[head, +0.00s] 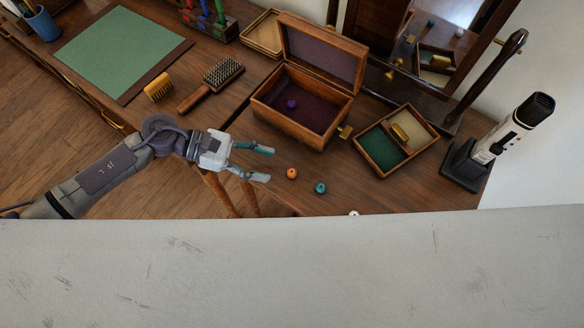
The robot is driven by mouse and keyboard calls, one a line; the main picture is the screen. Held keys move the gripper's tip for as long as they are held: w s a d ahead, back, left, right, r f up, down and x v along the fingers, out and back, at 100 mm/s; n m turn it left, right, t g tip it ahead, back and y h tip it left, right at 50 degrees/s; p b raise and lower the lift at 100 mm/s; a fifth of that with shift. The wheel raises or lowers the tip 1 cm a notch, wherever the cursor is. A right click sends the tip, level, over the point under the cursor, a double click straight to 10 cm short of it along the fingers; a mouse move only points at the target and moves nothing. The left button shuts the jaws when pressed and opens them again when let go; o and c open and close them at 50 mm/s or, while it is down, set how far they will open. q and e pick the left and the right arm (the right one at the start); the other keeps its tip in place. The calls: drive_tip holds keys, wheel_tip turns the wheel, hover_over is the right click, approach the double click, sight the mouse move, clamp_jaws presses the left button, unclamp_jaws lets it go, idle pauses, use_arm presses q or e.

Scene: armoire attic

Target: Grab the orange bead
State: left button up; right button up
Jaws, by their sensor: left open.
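The orange bead (292,173) lies on the wooden table, in front of the open jewelry box. My left gripper (269,164) comes in from the left with its two fingers apart and nothing between them. Its fingertips point right, toward the orange bead, and end a short gap to the left of it. Whether the fingers are level with the bead in height I cannot tell. My right gripper is not in view.
A teal bead (320,188) lies close right of the orange one. A white bead (354,213) is at the grey foreground edge. The open wooden box (300,119) holds a purple bead (291,104). A divided tray (421,157) stands right; a hairbrush (211,84) lies left.

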sight(290, 172)
use_arm(q)
drive_tip(key=shift+p+x, duration=0.9)
drive_tip(key=shift+x, duration=2.1)
drive_tip(key=shift+a+f, duration=0.1)
drive_tip(key=c, duration=0.9)
